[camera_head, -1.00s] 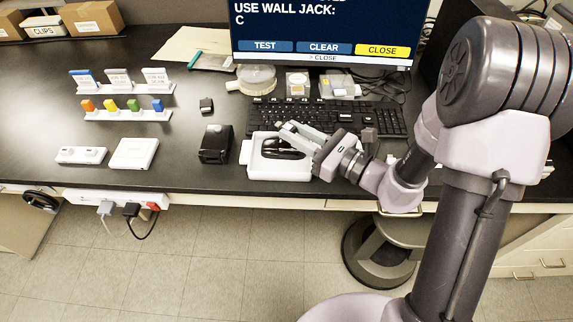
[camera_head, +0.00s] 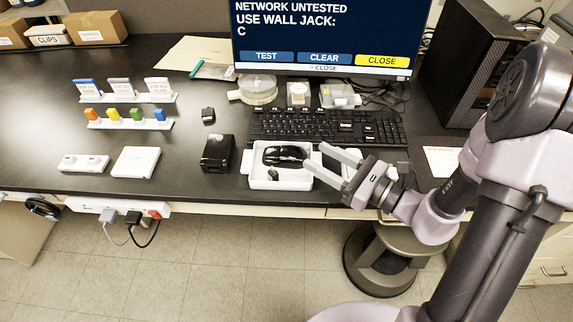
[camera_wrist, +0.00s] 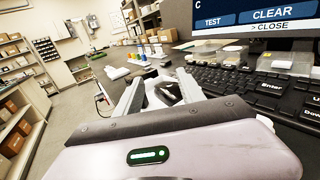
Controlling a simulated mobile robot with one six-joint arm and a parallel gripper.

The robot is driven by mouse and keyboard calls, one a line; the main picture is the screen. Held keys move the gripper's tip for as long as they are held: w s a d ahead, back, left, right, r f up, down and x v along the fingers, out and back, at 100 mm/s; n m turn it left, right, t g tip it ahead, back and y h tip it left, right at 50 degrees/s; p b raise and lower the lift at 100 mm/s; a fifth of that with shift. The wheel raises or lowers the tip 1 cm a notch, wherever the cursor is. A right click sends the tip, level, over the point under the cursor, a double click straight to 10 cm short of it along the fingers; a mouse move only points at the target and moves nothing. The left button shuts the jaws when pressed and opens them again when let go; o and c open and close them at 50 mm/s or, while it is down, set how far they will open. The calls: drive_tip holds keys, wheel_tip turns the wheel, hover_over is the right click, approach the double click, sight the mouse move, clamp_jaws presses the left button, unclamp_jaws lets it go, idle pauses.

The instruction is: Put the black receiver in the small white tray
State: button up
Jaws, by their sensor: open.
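The small white tray (camera_head: 251,180) sits near the desk's front edge. A black mouse (camera_head: 284,155) lies in its back part. A small dark piece (camera_head: 273,174), which looks like the black receiver, lies in the tray in front of the mouse; its details are too small to tell. My gripper (camera_head: 317,157) is open and empty, with its fingertips at the tray's right edge. In the wrist view, black items (camera_wrist: 170,94) show between the open fingers (camera_wrist: 160,88), with part of the tray hidden.
A black box (camera_head: 217,153) stands left of the tray, with a small black item (camera_head: 208,115) behind it. The keyboard (camera_head: 325,127) and monitor (camera_head: 320,40) are behind. A flat white box (camera_head: 135,162) and labelled racks (camera_head: 128,122) stand at left. The desk's front edge is close.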

drive_tip(key=p+v, duration=0.1)
drive_tip(key=v, duration=0.9)
drive_tip(key=shift+p, duration=0.35)
drive_tip(key=s+a+r+n+g+h, duration=0.3)
drive_tip(key=s+a+n+g+h, duration=0.1)
drive_tip(key=s+a+n+g, duration=0.7)
drive_tip(key=d+r+n+t+h, duration=0.5)
drive_tip(key=r+n+t+h, duration=0.1)
drive_tip(key=n, duration=0.4)
drive_tip(key=shift+s+d+r+h, duration=0.25)
drive_tip(key=shift+r+h, duration=0.6)
drive_tip(key=shift+h, duration=0.35)
